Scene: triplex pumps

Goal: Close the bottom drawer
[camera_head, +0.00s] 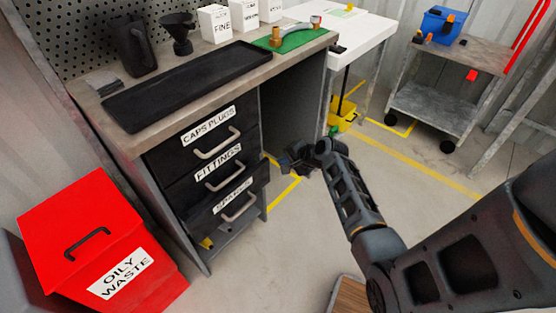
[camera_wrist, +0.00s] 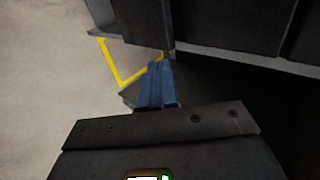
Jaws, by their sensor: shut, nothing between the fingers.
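The bottom drawer (camera_head: 223,212), with a partly readable label and a grey bar handle (camera_head: 239,207), is the lowest of the stacked dark drawers in the workbench. Its front stands out from the drawers above, so it is partly open. My gripper (camera_head: 289,160) is to the right of the drawer in the head view, apart from its handle. In the wrist view the bluish fingers (camera_wrist: 156,70) are together and hold nothing. They point toward dark panels at the top, whose identity I cannot tell.
The drawers labelled CAPS PLUGS (camera_head: 205,141) and FITTINGS (camera_head: 213,172) are above. A red OILY WASTE bin (camera_head: 85,225) stands left of the bench. A wheeled cart (camera_head: 440,100) is at the back right. Open floor with yellow lines (camera_head: 420,160) lies right of the bench.

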